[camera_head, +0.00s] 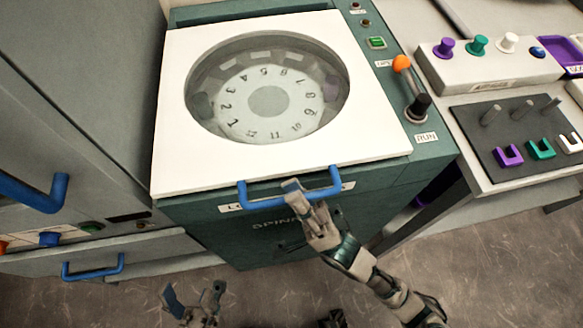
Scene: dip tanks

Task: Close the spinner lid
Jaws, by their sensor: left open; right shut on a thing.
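The spinner (300,237) is a dark green cabinet with a white lid (172,130) lying over its top. The lid looks down, or nearly so; I cannot tell whether it is fully seated. A round window in the lid shows a numbered rotor (268,102). A blue handle (262,203) is on the lid's front edge. My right gripper (294,188) is shut on the middle of this handle. My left gripper (193,302) is open and empty, low in front of the spinner and apart from it.
A bench at right holds a grey panel (515,135) with coloured U-shaped pieces. Grey cabinets with blue handles (93,268) stand at left. Floor shows in front.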

